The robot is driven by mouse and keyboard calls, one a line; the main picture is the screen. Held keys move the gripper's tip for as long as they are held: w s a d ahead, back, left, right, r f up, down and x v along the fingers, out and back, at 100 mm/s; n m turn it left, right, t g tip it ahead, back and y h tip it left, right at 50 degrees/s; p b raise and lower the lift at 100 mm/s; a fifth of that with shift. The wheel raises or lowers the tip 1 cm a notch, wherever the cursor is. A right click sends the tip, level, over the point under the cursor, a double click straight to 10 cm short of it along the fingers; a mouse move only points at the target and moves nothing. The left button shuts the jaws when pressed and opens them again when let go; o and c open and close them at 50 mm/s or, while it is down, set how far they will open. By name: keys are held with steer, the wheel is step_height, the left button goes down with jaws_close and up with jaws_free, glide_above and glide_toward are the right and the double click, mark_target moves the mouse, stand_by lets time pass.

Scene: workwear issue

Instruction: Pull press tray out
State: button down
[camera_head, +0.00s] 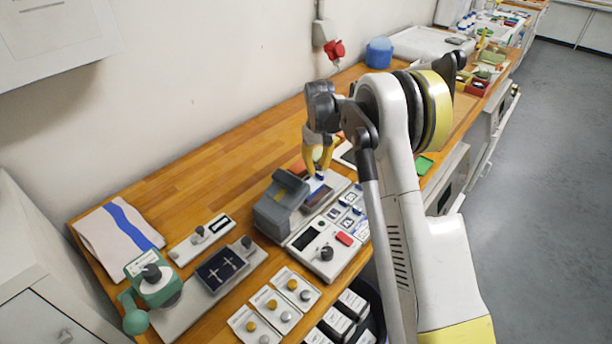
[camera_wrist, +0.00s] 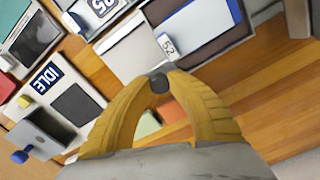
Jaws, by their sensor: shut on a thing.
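The grey press (camera_head: 281,205) stands on the wooden worktop with its control panel and dark knob in front. Its tray (camera_head: 318,196) lies to the right of the press head, below my gripper. In the wrist view the tray (camera_wrist: 130,52) is a pale plate beside a dark recess with a blue-and-white piece (camera_wrist: 195,22) and a tag reading 52. My gripper (camera_head: 318,172) has yellow fingers pointing down. In the wrist view its fingertips (camera_wrist: 158,82) are closed on a small dark round knob at the tray's edge. The knob's attachment is hidden.
Left of the press are a green-and-grey tool (camera_head: 152,280), a dark inset tray (camera_head: 221,267) and a folded cloth (camera_head: 118,238). The worktop behind the press is clear.

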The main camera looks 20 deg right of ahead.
steer(key=w+d, duration=0.2)
steer(key=d, duration=0.1)
steer(key=w+d, duration=0.1)
steer(key=shift+d, duration=0.3)
steer(key=c, duration=1.2)
jaws_free()
step_height(320, 180, up, 12)
